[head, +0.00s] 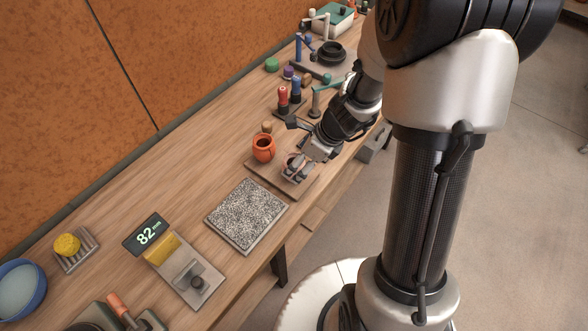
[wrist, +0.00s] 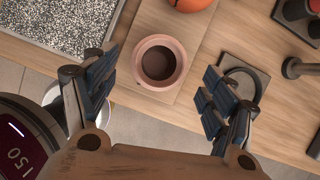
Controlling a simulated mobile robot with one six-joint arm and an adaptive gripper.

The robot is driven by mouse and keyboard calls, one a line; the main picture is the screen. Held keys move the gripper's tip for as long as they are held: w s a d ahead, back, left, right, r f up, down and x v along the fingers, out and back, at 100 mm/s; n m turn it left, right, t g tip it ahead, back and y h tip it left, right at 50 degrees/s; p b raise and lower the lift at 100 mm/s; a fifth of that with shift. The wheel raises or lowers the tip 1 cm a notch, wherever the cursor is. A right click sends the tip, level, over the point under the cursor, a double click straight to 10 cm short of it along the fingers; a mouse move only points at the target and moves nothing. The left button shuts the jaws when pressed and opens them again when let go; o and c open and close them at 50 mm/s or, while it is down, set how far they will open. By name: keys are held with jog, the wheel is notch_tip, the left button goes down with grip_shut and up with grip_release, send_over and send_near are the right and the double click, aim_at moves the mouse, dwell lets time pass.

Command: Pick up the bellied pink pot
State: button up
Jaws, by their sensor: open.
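The bellied pink pot (wrist: 159,62) stands upright on a wooden board (wrist: 210,35), seen from above in the wrist view with its dark round mouth facing up. In the head view the pot (head: 291,162) is mostly hidden behind my gripper (head: 297,172). My gripper also shows in the wrist view (wrist: 158,88), with its two dark padded fingers open and apart. The pot lies ahead of and between the fingertip lines, with nothing held. I cannot tell how high the fingers are above the board.
An orange pot (head: 263,148) stands close beside the pink pot on the same board. A speckled grey slab (head: 246,215) lies to the left. A dark square plate with a ring (wrist: 245,82) lies near the right finger. The table's front edge is close.

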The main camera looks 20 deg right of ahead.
jog(key=b+x, duration=0.2)
jog(key=x, duration=0.2)
jog(key=shift+a+f+b, duration=0.2)
jog(key=shift+f+b, duration=0.15)
jog(key=shift+b, duration=0.05)
jog(key=shift+r, duration=0.1)
jog(key=shift+c, duration=0.2)
jog(key=c, duration=1.2)
